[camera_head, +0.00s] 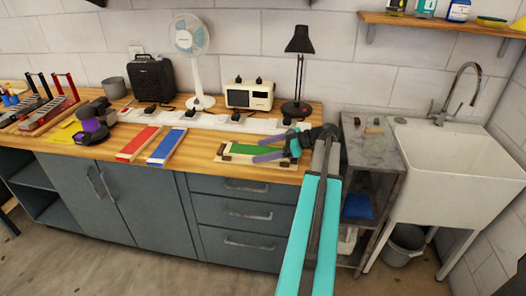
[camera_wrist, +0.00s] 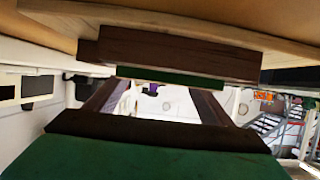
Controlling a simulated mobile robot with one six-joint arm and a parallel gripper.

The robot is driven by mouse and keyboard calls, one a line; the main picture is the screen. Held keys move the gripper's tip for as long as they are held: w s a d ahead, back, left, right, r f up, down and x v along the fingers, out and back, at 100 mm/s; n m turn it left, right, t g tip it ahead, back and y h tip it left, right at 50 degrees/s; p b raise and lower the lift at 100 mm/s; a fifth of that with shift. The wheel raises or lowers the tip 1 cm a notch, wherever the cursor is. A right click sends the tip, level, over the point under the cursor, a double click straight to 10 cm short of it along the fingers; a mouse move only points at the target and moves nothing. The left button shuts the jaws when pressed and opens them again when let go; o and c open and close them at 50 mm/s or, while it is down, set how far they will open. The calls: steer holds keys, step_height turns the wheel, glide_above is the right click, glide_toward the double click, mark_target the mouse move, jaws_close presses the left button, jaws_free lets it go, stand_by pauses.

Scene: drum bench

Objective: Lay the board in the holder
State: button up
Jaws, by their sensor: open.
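The green board (camera_head: 250,150) lies at the right part of the bench, over a pale wooden holder (camera_head: 232,159) with dark brown blocks. Whether the board is fully seated cannot be told. My gripper (camera_head: 256,149) is open, reaching in from the right. Its two purple-grey fingers lie apart, one on the far side and one across the near side of the board. In the wrist view a green surface (camera_wrist: 150,160) with a dark brown bar fills the bottom, and a dark brown block (camera_wrist: 170,52) with a green strip below it shows at the top.
A red board (camera_head: 139,142) and a blue board (camera_head: 166,147) lie to the left. A white power strip (camera_head: 225,124) runs behind, with a radio (camera_head: 249,94), fan (camera_head: 190,42) and black lamp (camera_head: 300,42). A grey stand (camera_head: 368,150) and sink (camera_head: 450,160) are at the right.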

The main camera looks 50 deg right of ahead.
steer(key=shift+s+d+r, duration=0.25)
steer(key=shift+s+d, duration=0.2)
steer(key=shift+s, duration=0.1)
steer(key=b+v, duration=0.2)
steer(key=v, duration=1)
steer(key=shift+s+r+b, duration=0.15)
steer(key=shift+r+b, duration=0.05)
steer(key=shift+b, duration=0.1)
stand_by(0.4)
